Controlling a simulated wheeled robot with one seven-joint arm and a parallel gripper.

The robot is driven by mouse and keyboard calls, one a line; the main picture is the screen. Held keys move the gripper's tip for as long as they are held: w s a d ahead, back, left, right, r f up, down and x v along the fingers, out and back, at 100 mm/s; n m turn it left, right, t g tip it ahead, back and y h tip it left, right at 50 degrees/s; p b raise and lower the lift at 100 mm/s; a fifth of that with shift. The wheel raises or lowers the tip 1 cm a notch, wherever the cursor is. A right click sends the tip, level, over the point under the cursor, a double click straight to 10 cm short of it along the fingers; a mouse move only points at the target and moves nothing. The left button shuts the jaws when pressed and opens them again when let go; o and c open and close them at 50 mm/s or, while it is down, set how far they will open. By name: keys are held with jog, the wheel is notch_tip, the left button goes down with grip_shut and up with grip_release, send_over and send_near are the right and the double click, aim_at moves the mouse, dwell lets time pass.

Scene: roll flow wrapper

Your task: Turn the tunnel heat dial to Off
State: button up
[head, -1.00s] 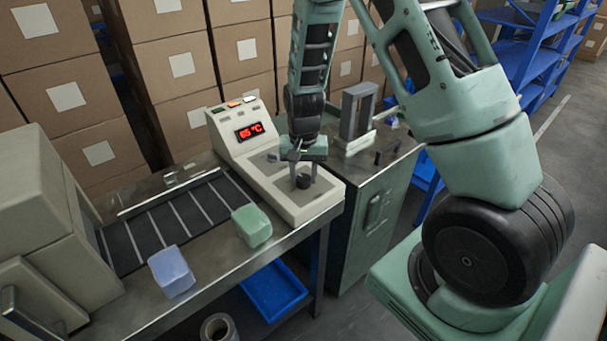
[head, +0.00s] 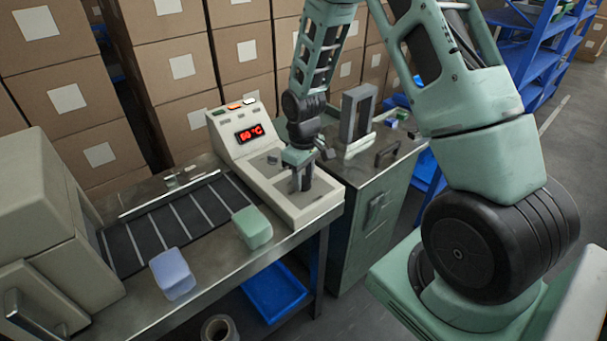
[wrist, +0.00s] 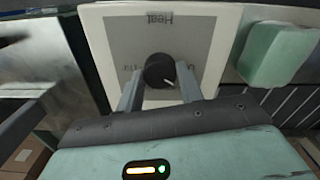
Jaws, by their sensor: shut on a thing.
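The tunnel heat dial (wrist: 160,71) is a dark round knob on a grey plate marked "Heat" in the wrist view. A light pointer line shows on it. My gripper (wrist: 160,85) has one finger on each side of the dial and is shut on it. In the head view my gripper (head: 301,184) points down at the control box (head: 285,205), and it mostly hides the dial. The red display (head: 250,133) on the box seems to read 50 °C. Part of the lettering beside the dial is covered by the fingers and knob.
A green block (head: 252,228) and a blue block (head: 172,273) sit by the conveyor (head: 165,225) left of the box. A grey upright frame (head: 357,115) stands on the green cabinet to the right. Coloured buttons (head: 234,106) top the box.

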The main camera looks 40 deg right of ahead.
aim_at(303, 180)
jog(key=n+p, duration=0.2)
jog(key=n, duration=0.4)
jog(key=shift+n, duration=0.3)
dwell(0.4)
jog(key=o, duration=1)
notch_tip(303, 180, up, 17)
jog(key=shift+r, duration=0.2)
